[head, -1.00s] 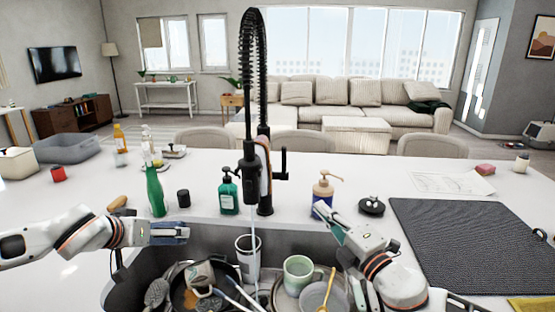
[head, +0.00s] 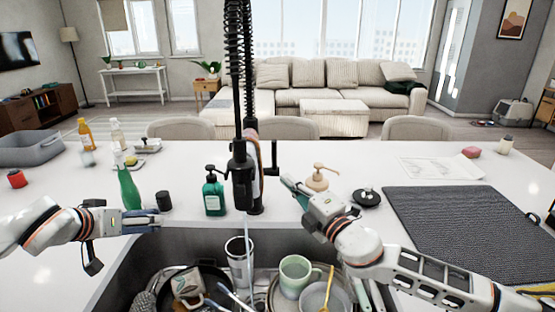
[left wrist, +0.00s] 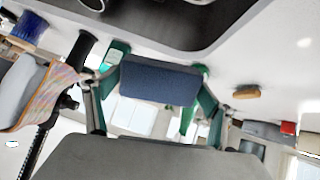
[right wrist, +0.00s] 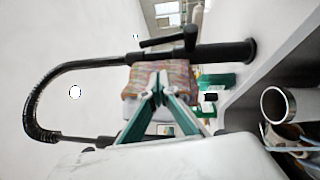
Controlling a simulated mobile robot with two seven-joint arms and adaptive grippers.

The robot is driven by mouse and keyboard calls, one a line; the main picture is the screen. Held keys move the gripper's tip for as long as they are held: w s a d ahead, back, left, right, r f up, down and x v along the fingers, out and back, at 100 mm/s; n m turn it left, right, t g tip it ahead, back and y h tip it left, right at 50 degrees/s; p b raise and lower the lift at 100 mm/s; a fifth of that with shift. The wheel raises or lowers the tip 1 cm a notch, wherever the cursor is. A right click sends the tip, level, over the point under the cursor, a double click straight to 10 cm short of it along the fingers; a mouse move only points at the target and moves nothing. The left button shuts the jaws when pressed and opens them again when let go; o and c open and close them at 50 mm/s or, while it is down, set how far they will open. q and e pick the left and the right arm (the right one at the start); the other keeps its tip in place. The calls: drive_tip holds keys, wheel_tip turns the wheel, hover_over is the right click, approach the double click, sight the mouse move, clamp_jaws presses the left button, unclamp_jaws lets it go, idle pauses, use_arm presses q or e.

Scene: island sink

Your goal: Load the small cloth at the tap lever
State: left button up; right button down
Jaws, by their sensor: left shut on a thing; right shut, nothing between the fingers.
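The black tap (head: 241,180) stands behind the sink, with its lever (head: 272,158) on the right side. A small multicoloured patterned cloth (right wrist: 180,70) hangs at the tap beside the lever. It also shows in the left wrist view (left wrist: 52,82) and as a thin strip in the head view. My right gripper (head: 290,184) is shut and empty, right of the tap. In the right wrist view its tips overlap the cloth; I cannot tell whether they touch it. My left gripper (head: 150,219) is shut on a dark blue block (left wrist: 160,82), above the counter left of the sink.
The sink holds mugs, a pan and plates. A green bottle (head: 129,190) and black cup (head: 164,201) stand near my left gripper. A dark mat (head: 455,225) lies right.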

sight(275, 158)
use_arm(q)
drive_tip(key=shift+r, duration=0.2)
drive_tip(key=shift+a, duration=0.1)
drive_tip(key=shift+f, duration=0.15)
use_arm(e)
drive_tip(key=w+a+r, duration=0.1)
drive_tip(key=w+a, duration=0.2)
drive_tip(key=w, duration=0.6)
drive_tip(key=shift+w+r, duration=0.15)
drive_tip(key=shift+r, duration=0.1)
drive_tip(key=shift+d, duration=0.1)
